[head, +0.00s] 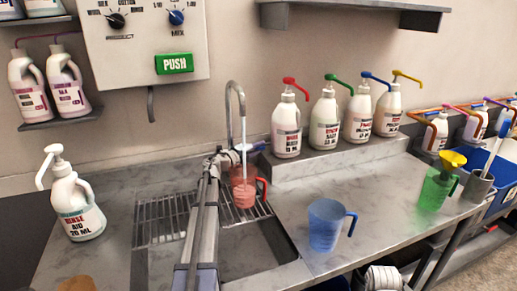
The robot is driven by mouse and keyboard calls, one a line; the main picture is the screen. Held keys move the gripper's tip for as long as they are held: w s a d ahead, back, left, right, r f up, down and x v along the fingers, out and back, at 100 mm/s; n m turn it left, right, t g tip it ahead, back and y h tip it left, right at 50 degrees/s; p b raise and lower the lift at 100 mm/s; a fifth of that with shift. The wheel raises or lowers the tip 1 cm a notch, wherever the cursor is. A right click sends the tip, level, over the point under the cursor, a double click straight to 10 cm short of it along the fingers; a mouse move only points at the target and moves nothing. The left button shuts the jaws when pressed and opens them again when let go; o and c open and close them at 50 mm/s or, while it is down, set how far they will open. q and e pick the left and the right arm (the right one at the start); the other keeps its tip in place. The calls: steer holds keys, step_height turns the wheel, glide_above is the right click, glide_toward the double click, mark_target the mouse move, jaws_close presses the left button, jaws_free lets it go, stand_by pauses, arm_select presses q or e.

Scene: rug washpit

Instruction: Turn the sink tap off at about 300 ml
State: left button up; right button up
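The sink tap (230,105) is a tall grey gooseneck behind the sink. A pale stream of water (244,161) shows below its spout, running into a red see-through jug (244,196). The jug stands upright under the spout on the wire rack (163,216), its handle to the right. Its water level and any marks are too small to read. My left gripper (229,157) is at the tap's base, just behind and left of the jug. A small blue part (259,146) shows beside it, perhaps the tap's lever. The fingers are too small and overlapped to judge. My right gripper is not in view.
A blue jug (325,226) stands on the counter right of the sink basin (254,250). A green jug (433,192) with a yellow funnel (452,160) is farther right. Several pump bottles line the raised ledge (335,158). A rinse aid bottle (75,208) stands left.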

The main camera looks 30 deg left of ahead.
arm_select(q)
jaws_close()
stand_by(1.0)
